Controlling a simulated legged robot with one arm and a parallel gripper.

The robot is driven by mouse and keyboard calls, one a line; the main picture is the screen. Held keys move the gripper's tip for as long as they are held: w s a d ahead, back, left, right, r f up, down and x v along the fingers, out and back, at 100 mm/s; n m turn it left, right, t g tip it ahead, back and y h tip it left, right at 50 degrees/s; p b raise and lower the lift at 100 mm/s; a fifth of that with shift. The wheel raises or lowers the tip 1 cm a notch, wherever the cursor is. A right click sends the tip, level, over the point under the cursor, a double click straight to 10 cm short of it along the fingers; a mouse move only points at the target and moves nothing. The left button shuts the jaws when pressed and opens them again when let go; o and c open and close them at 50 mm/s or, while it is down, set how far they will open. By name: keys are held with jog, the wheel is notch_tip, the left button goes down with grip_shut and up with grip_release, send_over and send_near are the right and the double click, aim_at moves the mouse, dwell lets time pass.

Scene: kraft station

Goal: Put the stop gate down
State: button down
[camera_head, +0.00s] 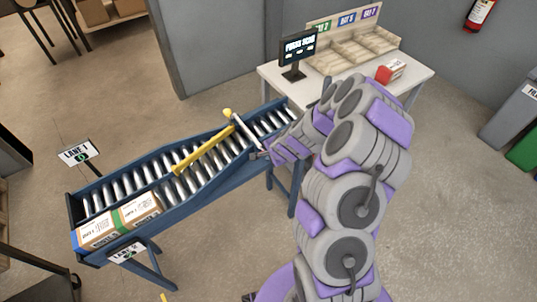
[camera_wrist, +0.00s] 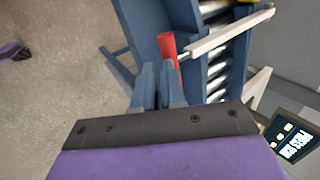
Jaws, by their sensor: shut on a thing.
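The stop gate (camera_head: 244,131) is a pale bar lying crosswise over the blue roller conveyor, with a yellow knob (camera_head: 227,113) near its far end. In the wrist view the bar (camera_wrist: 230,31) runs up to the right from a red handle (camera_wrist: 168,45). My gripper (camera_wrist: 160,66) is shut at the red handle, its fingertips overlapping the handle's lower end. In the head view my gripper (camera_head: 266,152) is at the conveyor's near side, partly hidden by my arm. I cannot tell whether the bar touches the rollers.
A yellow diverter bar (camera_head: 203,150) slants across the rollers (camera_head: 150,168).

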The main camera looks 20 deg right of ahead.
jog(key=shift+s+f, duration=0.2)
jog(key=shift+f, duration=0.15)
jog(key=shift+r, duration=0.15)
jog(key=s+d+r+p, duration=0.2)
jog(key=s+r+p, duration=0.1)
jog(key=s+r, duration=0.4)
jog(key=shift+s+d+r+p, duration=0.25)
jog(key=shift+s+d+p, duration=0.1)
jog(key=shift+s, duration=0.9)
